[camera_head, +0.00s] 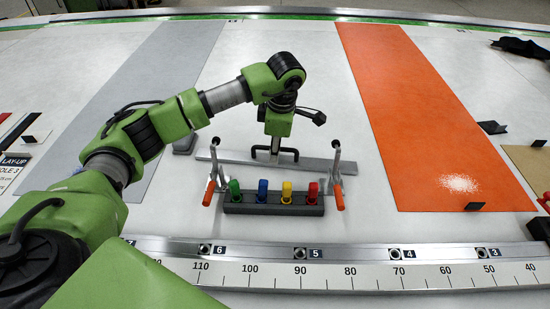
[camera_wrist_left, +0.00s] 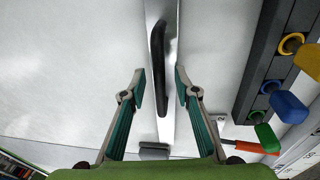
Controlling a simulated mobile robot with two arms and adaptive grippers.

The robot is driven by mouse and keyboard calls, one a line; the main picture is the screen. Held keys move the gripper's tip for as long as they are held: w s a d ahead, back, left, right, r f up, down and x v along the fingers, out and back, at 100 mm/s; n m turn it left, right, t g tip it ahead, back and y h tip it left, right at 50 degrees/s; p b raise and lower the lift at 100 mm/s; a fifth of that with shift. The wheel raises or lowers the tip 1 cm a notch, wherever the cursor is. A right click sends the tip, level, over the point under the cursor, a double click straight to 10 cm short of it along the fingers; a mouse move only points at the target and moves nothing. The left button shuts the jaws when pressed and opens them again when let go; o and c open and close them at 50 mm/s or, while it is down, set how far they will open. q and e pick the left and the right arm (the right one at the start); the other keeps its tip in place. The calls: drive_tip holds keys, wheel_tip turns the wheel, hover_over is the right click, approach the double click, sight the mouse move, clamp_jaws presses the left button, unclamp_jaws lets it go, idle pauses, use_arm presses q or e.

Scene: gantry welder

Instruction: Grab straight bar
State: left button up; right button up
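The straight bar (camera_head: 322,163) is a flat silver strip lying crosswise on the pale table in the head view. A black loop handle (camera_wrist_left: 158,65) stands at its middle. In the left wrist view the bar (camera_wrist_left: 172,30) runs up and down the picture. My left gripper (camera_wrist_left: 159,82) is open, with its two teal-padded fingers on either side of the handle and gaps showing to both. In the head view my left wrist is above the bar's middle, and the fingers are hard to make out. My right gripper is not in view.
A dark rack (camera_head: 273,209) with green, blue, yellow and red pegs stands just in front of the bar. Orange-tipped clamps stand at the left (camera_head: 215,172) and right (camera_head: 337,176). A ruler rail (camera_head: 330,276) crosses the front. An orange strip (camera_head: 425,115) lies to the right.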

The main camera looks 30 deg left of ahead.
use_arm(q)
clamp_jaws()
drive_tip(key=shift+r, duration=0.1)
